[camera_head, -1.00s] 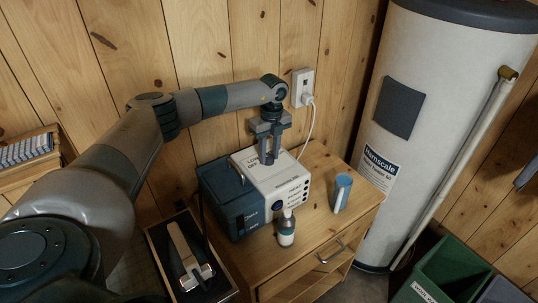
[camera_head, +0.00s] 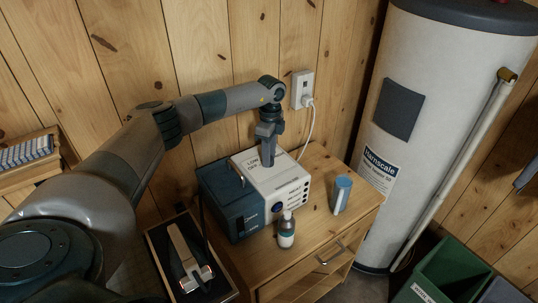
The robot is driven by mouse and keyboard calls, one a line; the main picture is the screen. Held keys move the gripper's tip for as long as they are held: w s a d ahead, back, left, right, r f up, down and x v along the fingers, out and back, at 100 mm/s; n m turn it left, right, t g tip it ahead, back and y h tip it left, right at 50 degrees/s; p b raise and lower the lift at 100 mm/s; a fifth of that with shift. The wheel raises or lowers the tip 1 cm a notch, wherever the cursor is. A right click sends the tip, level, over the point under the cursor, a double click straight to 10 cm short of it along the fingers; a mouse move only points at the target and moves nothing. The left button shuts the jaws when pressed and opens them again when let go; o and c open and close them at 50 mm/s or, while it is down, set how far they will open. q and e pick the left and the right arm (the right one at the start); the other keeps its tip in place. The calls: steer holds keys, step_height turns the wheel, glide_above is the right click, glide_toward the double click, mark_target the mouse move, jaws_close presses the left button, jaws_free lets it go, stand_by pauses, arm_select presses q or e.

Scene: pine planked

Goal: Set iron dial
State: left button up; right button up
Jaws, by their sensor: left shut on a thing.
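The iron's station is a blue and white box (camera_head: 235,218) on a small wooden cabinet, with a dark round knob (camera_head: 277,207) and several small dark dots on its white front. Lettering with "LOW" shows on its white top. My left gripper (camera_head: 267,161) points down at the white top, its fingers close together. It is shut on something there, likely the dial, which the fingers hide. The iron (camera_head: 185,254) lies in a dark open tray (camera_head: 155,232) left of the cabinet. My right gripper is not in view.
A small bottle (camera_head: 286,231) stands before the box and a blue cup (camera_head: 341,194) to its right. A white cord runs from the wall outlet (camera_head: 302,88) behind the box. A white tank (camera_head: 420,110) stands right; a green bin (camera_head: 450,270) is at lower right.

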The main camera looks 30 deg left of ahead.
arm_select(q)
steer(key=shift+w+r, duration=0.1)
steer(key=o, duration=1.1)
steer(key=shift+c, duration=0.2)
steer(key=shift+r+b, duration=0.4)
steer(key=shift+r, duration=0.25)
step_height(320, 180, up, 16)
steer(key=b, duration=0.5)
steer(key=shift+w+b, duration=0.3)
steer(key=shift+w, duration=0.05)
steer(key=shift+f, duration=0.1)
